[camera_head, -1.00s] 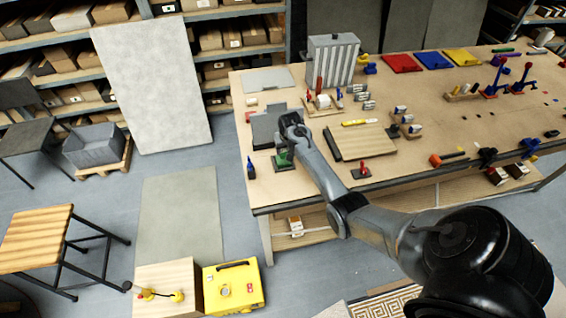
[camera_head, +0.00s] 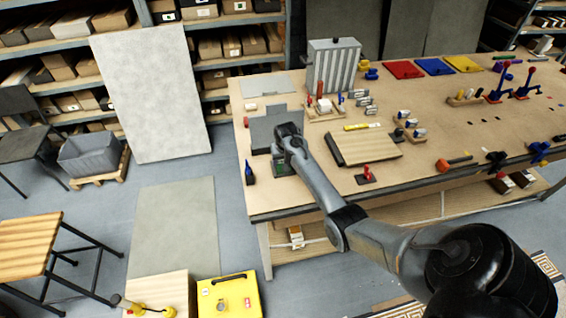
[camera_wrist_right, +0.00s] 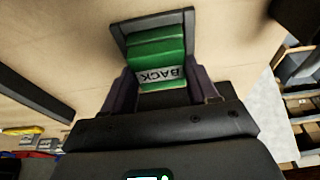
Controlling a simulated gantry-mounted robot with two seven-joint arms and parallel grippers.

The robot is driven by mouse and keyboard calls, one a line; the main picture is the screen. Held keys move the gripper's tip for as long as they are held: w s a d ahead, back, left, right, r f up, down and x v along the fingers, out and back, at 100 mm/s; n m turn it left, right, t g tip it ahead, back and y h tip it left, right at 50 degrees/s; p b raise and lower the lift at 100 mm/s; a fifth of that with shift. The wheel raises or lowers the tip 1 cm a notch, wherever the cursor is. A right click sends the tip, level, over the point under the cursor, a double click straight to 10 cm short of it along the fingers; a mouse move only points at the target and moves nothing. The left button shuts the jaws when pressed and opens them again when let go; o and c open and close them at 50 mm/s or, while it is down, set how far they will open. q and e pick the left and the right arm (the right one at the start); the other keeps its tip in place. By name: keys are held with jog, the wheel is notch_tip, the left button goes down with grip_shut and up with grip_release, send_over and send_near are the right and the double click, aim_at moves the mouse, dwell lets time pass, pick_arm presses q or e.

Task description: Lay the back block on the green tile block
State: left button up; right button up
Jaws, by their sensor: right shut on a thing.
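My right gripper (camera_head: 284,168) is low over the near left part of the workbench, at a dark square base. In the right wrist view its two dark fingers (camera_wrist_right: 161,92) are shut on a block with a grey label reading BACK (camera_wrist_right: 160,76), the back block. Green surface (camera_wrist_right: 158,50) shows beyond and around the label, inside a dark square frame. I cannot tell where the back block ends and the green tile block begins, or whether they touch. In the head view my gripper and arm hide most of this spot. My left gripper is out of view.
A dark grey plate (camera_head: 262,130) lies just behind the gripper. A small blue-tipped tool (camera_head: 249,172) stands to its left. A wooden board (camera_head: 365,145) and a red-handled piece (camera_head: 366,175) lie to the right. The bench's front edge (camera_head: 290,213) is close.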

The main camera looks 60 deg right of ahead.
jog(key=shift+r, duration=0.1)
jog(key=shift+f, duration=0.2)
jog(key=o, duration=1)
jog(key=shift+o, duration=0.2)
jog(key=shift+r, duration=0.1)
